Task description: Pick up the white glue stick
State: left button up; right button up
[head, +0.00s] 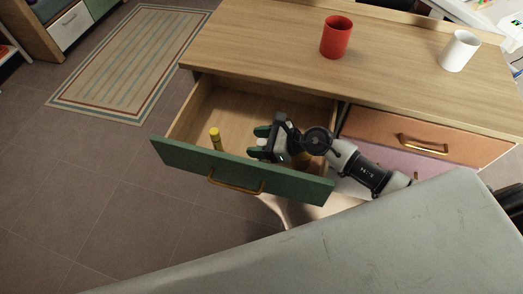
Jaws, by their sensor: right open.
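My right gripper (260,142) is inside the open green-fronted drawer (222,173), its fingers pointing left. It is open. A small white thing (262,142), which looks like the top of the white glue stick, shows between its two dark green fingertips. I cannot tell whether either finger touches it, and its lower part is hidden. A yellow stick-shaped item (215,138) stands upright in the drawer, left of the gripper. My left gripper is not in view.
The wooden desk top (270,45) overhangs the back of the drawer. A red mug (336,37) and a white mug (459,51) stand on it. A closed orange drawer (375,132) is to the right. The left part of the drawer floor is mostly clear.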

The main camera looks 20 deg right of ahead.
jog(key=shift+w+a+f, duration=0.2)
jog(key=shift+w+a, duration=0.05)
jog(key=shift+a, duration=0.15)
jog(key=c, duration=1)
jog(key=shift+r, duration=0.15)
